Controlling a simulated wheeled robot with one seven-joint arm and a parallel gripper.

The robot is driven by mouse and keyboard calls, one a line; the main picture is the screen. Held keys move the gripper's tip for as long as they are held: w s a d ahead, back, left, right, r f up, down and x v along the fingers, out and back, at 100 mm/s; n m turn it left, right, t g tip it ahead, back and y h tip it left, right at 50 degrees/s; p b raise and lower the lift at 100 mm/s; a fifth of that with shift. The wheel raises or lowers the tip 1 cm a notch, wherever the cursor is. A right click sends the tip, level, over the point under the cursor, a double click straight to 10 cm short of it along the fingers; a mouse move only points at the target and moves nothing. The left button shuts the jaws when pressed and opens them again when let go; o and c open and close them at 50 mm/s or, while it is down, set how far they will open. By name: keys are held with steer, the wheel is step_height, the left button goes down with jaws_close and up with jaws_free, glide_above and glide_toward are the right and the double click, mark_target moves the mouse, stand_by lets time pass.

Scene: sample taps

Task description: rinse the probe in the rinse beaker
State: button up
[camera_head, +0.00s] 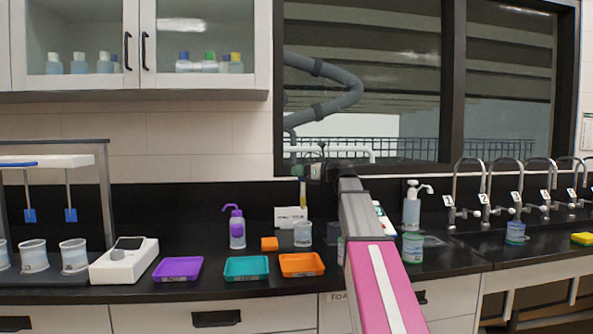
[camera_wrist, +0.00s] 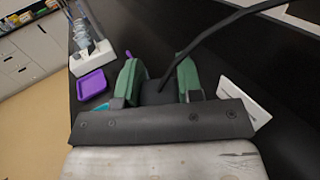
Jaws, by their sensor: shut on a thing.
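My gripper (camera_head: 314,172) is at the end of my arm, above the counter. In the wrist view its two green fingers (camera_wrist: 160,82) stand on either side of a dark probe (camera_wrist: 158,92) with a black cable running up and right. In the head view a thin yellow and blue part of the probe (camera_head: 303,192) hangs about upright below my gripper. A clear beaker (camera_head: 303,235), seemingly the rinse beaker, stands beneath, beside a white card (camera_head: 290,217) whose lettering is too small to read. The probe's lower end appears above the beaker rim; its exact alignment in depth is unclear.
Purple (camera_head: 178,269), teal (camera_head: 246,268) and orange (camera_head: 301,265) trays line the front edge. A wash bottle (camera_head: 236,228) and orange block (camera_head: 269,244) stand left of the beaker. A white meter (camera_head: 125,262) is farther left. Numbered taps (camera_head: 467,185) are right.

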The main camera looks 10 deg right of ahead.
steer(key=shift+w+f, duration=0.2)
steer(key=shift+f, duration=2.4)
steer(key=shift+f, duration=0.7)
